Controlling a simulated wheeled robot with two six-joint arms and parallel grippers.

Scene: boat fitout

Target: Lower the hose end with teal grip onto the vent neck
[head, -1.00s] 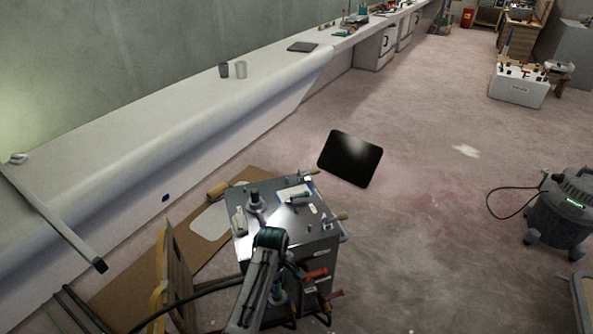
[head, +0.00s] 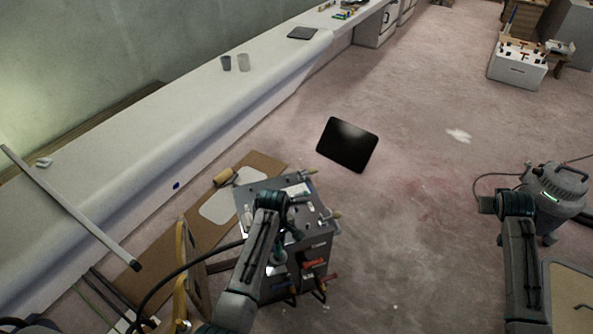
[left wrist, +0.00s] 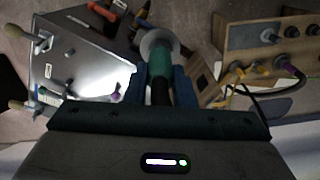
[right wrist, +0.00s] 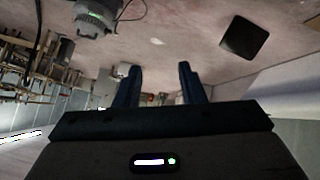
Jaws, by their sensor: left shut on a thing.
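My left gripper (head: 270,202) is over the metal cart (head: 318,243) in the head view and hides part of its top. In the left wrist view its blue fingers (left wrist: 160,84) are shut on the hose end with teal grip (left wrist: 160,60). A pale round disc (left wrist: 157,40) shows at the far end of the grip; I cannot tell whether it belongs to the hose end or lies beyond it. I cannot pick out the vent neck with certainty. My right gripper (right wrist: 158,82) is open and empty, away to the right in the head view.
A wooden panel (left wrist: 240,40) with several dark fittings is right of the grip in the left wrist view. A black hose (head: 185,266) arcs left of the cart. A dark flat panel (head: 347,145) and a vacuum (head: 555,190) are on the floor, with clear floor between.

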